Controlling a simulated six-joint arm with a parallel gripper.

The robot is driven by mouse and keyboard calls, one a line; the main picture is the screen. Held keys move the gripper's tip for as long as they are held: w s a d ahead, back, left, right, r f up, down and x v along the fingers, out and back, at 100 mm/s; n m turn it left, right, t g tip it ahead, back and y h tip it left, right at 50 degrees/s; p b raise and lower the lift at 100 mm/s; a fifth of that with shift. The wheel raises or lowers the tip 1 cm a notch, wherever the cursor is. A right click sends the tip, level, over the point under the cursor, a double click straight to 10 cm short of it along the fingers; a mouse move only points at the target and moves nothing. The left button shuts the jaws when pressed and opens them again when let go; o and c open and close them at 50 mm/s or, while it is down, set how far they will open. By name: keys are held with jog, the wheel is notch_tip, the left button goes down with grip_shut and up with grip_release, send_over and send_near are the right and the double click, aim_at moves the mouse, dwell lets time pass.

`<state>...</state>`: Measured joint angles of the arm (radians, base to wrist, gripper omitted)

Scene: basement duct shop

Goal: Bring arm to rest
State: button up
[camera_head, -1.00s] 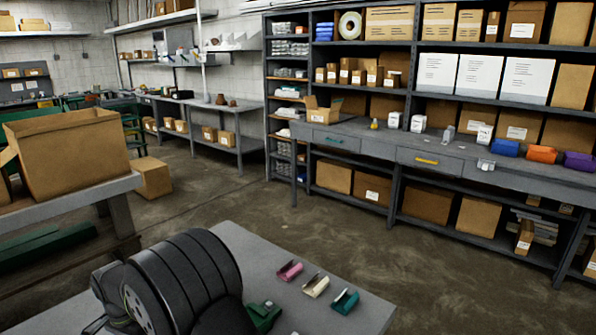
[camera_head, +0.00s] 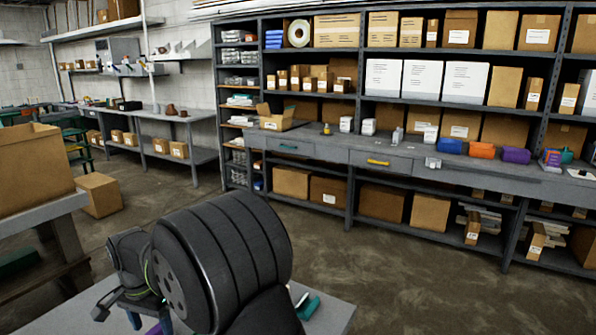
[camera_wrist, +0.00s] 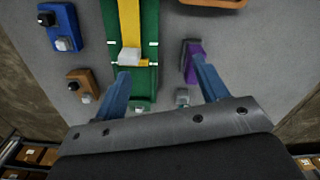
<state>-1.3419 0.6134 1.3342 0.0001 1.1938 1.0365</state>
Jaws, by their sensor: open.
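My gripper (camera_head: 150,322) hangs over the grey table at the bottom of the head view, left of my large dark arm links. In the wrist view my gripper (camera_wrist: 160,68) has its two blue fingers wide apart. A green piece with a yellow stripe (camera_wrist: 150,25) and a small white block (camera_wrist: 130,56) show between and beyond the fingers. A purple piece (camera_wrist: 193,62) is close beside the right fingertip; I cannot tell if they touch. No object is seen held between the fingers.
The grey table (camera_head: 338,312) carries a teal piece (camera_head: 309,307), partly hidden by my arm. The wrist view shows a blue block (camera_wrist: 62,27) and a brown block (camera_wrist: 83,84). A cardboard box (camera_head: 30,170) stands left; shelving (camera_head: 352,150) stands behind open floor.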

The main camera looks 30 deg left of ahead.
jog(key=w+d+r+m, duration=0.3)
jog(key=w+d+m, duration=0.2)
jog(key=w+d, duration=1.05)
jog(key=s+a+f, duration=0.1)
jog(key=a+f, duration=0.1)
jog(key=a, duration=0.1)
jog(key=s+a+f, duration=0.2)
jog(key=a, duration=0.1)
jog(key=s+a+f, duration=0.2)
jog(key=a, duration=0.1)
jog(key=shift+a+f, duration=0.1)
jog(key=shift+a, duration=0.1)
jog(key=w+d+r, duration=0.5)
jog(key=d+r, duration=0.1)
jog(key=d, duration=0.2)
jog(key=s+a+f+n, duration=0.1)
jog(key=s+a+n, duration=0.1)
jog(key=s+a, duration=0.4)
jog(key=shift+a+f, duration=0.15)
jog(key=shift+a, duration=0.45)
